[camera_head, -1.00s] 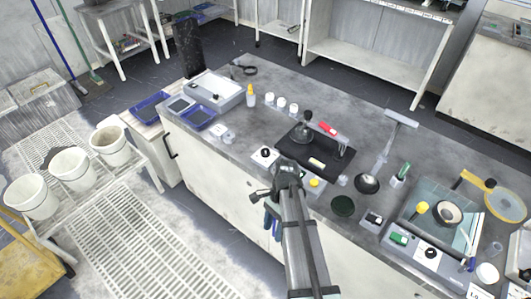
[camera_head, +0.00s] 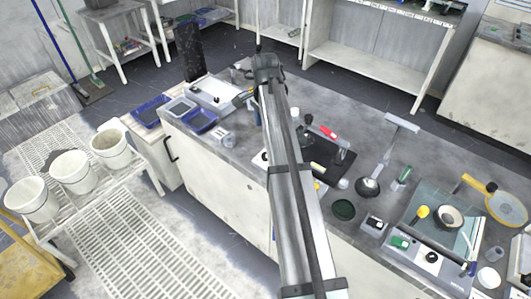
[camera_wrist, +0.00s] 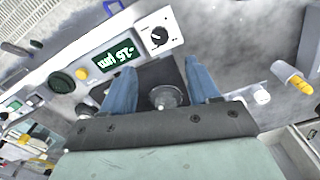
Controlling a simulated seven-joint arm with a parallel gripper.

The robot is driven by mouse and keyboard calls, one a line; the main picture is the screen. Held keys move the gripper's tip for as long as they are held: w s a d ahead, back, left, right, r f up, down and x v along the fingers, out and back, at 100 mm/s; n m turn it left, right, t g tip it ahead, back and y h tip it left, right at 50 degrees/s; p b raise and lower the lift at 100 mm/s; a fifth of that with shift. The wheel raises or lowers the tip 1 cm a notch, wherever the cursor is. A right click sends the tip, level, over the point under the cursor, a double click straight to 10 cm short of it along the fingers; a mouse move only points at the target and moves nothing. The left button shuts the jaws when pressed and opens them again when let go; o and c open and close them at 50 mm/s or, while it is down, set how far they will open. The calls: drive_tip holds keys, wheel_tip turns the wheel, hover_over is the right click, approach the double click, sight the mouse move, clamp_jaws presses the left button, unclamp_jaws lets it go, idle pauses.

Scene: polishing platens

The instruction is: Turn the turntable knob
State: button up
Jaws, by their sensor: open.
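My gripper (camera_wrist: 161,90) is open, with its two blue fingers apart in the wrist view. A round metal piece (camera_wrist: 165,97) on a dark plate shows between the fingers; I cannot tell whether they touch it. A black dial knob (camera_wrist: 158,37) sits on a white panel beside a green display (camera_wrist: 117,55), beyond the fingertips. In the head view my arm mostly covers that panel. Another box, with a dark knob on a white face (camera_head: 432,257), stands at the bench's front right by a glass-plated unit (camera_head: 440,222). I cannot tell which knob is the turntable's.
A bottle with an orange cap (camera_wrist: 297,84) and a white jar (camera_wrist: 262,97) stand right of the gripper in the wrist view. A black plate (camera_head: 328,160), a dark lamp-like piece (camera_head: 367,187) and blue trays (camera_head: 200,121) are on the bench.

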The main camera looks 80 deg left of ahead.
wheel_tip(320, 180, down, 13)
drive_tip(key=shift+f, duration=0.2)
idle(0.4)
drive_tip(key=c, duration=1)
drive_tip(key=shift+c, duration=0.2)
